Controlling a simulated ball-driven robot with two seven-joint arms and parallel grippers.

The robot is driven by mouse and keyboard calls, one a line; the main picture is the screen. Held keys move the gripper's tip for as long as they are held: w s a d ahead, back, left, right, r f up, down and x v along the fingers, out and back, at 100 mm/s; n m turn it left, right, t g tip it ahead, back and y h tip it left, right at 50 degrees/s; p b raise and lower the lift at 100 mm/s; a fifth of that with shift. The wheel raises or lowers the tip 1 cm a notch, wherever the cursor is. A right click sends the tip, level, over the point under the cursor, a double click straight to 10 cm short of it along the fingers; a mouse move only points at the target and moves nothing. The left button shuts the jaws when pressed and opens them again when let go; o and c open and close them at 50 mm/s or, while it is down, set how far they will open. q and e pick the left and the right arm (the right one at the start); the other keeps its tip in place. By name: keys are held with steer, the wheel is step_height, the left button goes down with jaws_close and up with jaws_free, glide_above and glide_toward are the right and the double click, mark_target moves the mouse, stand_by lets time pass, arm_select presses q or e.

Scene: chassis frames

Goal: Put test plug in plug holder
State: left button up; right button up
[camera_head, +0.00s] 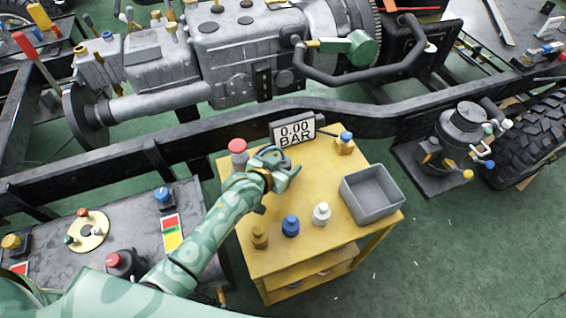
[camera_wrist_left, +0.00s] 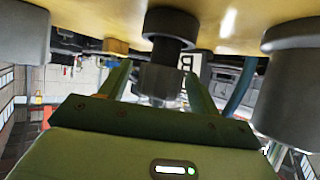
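My left gripper (camera_head: 284,176) is low over the back part of the yellow cart top, just right of a red-capped grey fitting (camera_head: 238,152). In the left wrist view its two fingers (camera_wrist_left: 158,82) stand apart, with a dark and grey cylindrical plug (camera_wrist_left: 168,40) between or just beyond them. A gap shows on its left side; I cannot tell whether the right finger touches it. That view is upside down, with the yellow top above. I cannot tell for sure which piece is the test plug or the plug holder. My right gripper is not in view.
The yellow cart (camera_head: 285,258) carries a grey open bin (camera_head: 372,212), white (camera_head: 321,213), blue (camera_head: 290,226) and brass (camera_head: 259,238) plugs, a blue-topped brass fitting (camera_head: 345,143) and a display (camera_head: 294,131) reading 0.00 BAR. The black chassis rail (camera_head: 400,125) runs behind.

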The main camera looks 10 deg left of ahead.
arm_select(q)
steer(key=shift+r, duration=0.2)
steer(key=p+v, duration=0.5)
steer(key=v, duration=0.7)
steer(key=shift+s+f, duration=0.1)
